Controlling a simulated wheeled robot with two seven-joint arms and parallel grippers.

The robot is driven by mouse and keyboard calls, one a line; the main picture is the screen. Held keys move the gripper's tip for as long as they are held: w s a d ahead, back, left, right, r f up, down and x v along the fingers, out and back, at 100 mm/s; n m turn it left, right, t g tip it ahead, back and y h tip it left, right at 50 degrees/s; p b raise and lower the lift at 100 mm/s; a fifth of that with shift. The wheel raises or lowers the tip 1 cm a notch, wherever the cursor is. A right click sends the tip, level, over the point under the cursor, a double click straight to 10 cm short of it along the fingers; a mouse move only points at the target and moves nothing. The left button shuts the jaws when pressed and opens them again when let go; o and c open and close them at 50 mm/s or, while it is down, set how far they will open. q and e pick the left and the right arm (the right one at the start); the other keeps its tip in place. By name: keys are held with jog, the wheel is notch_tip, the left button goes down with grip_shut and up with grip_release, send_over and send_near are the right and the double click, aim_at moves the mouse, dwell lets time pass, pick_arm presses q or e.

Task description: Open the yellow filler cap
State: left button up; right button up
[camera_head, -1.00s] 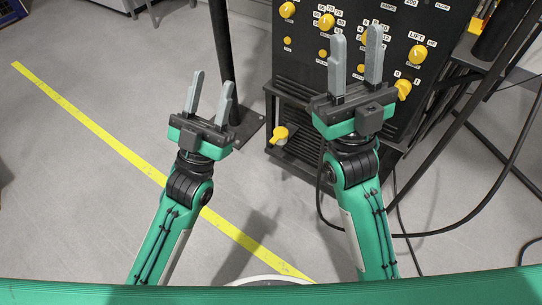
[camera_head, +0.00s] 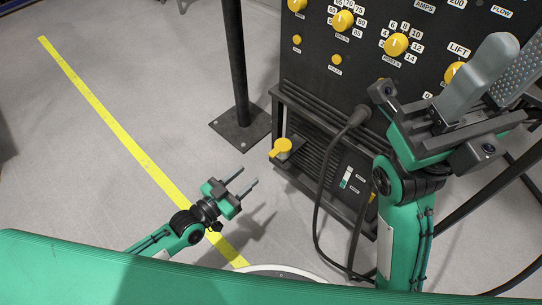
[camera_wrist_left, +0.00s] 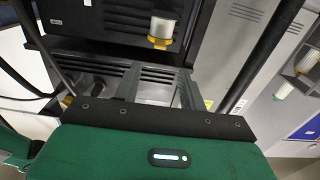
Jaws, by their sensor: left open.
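The yellow filler cap (camera_head: 281,147) sits on a small dark bracket low at the left side of the black machine in the head view. My left gripper (camera_head: 249,174) is open and empty, left of and nearer than the cap, with its fingers pointing toward the machine. A gap shows between its fingertips and the cap. My right gripper (camera_head: 505,65) is raised in front of the machine's right side, its two fingers apart and nothing visible between them. In the left wrist view, a white cylinder with a yellow end (camera_wrist_left: 161,42) shows beyond the fingers; I cannot tell whether it is the cap.
The black machine panel (camera_head: 340,75) carries several yellow knobs. A black cable (camera_head: 323,190) hangs in front of its lower part. A dark post stands on a floor plate (camera_head: 240,130) behind the cap. The floor left of it is clear, with a yellow line (camera_head: 110,115).

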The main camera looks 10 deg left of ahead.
aim_at(280, 148)
pick_arm(q)
jog(key=b+x, duration=0.3)
jog(key=x, duration=0.7)
jog(key=shift+w, duration=0.15)
grip_shut()
